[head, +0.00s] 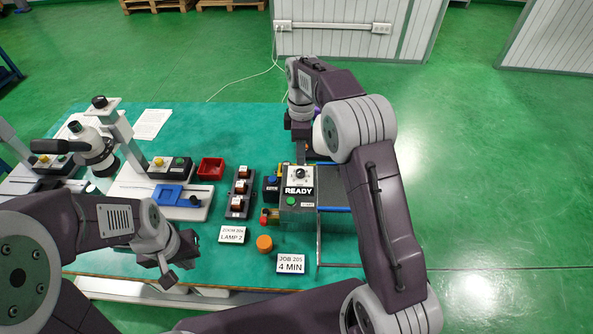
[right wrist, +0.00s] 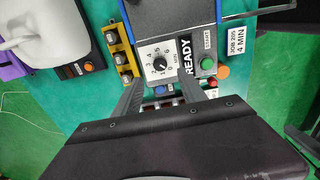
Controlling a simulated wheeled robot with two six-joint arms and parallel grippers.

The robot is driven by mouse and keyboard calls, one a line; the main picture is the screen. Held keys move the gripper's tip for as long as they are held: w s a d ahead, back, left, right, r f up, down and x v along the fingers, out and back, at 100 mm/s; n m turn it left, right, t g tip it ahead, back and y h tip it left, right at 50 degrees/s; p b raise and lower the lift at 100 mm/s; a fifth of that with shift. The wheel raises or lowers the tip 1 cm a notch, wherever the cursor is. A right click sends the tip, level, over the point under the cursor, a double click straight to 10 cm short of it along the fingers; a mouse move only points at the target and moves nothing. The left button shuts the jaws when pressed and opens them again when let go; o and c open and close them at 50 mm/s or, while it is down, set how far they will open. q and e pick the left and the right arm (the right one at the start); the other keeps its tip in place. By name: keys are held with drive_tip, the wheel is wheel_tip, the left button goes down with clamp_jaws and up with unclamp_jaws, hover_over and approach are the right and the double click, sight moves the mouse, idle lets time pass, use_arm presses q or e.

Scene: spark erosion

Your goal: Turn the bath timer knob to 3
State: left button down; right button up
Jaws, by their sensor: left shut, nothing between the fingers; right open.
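The bath timer knob (head: 300,173) is a small black knob on a white dial, on top of a dark box marked READY (head: 299,190). In the right wrist view the knob (right wrist: 160,66) sits among printed numbers; I cannot read its pointer surely. My right gripper (head: 303,152) is at the box's far side, partly hidden by its own arm. In the wrist view its open fingers (right wrist: 170,88) spread on either side just short of the dial, with nothing between them. My left gripper (head: 178,270) is shut and empty near the table's front left, far from the knob.
A green START button (head: 291,201) is beside the dial. A card (head: 291,263) reads JOB 205, 4 MIN; another (head: 232,235) reads LAMP 2. An orange disc (head: 264,243), a red tray (head: 211,168) and microscopes (head: 95,150) stand left.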

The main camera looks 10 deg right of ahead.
sight(300, 171)
wheel_tip(300, 171, down, 9)
drive_tip(key=shift+r, duration=0.1)
clamp_jaws()
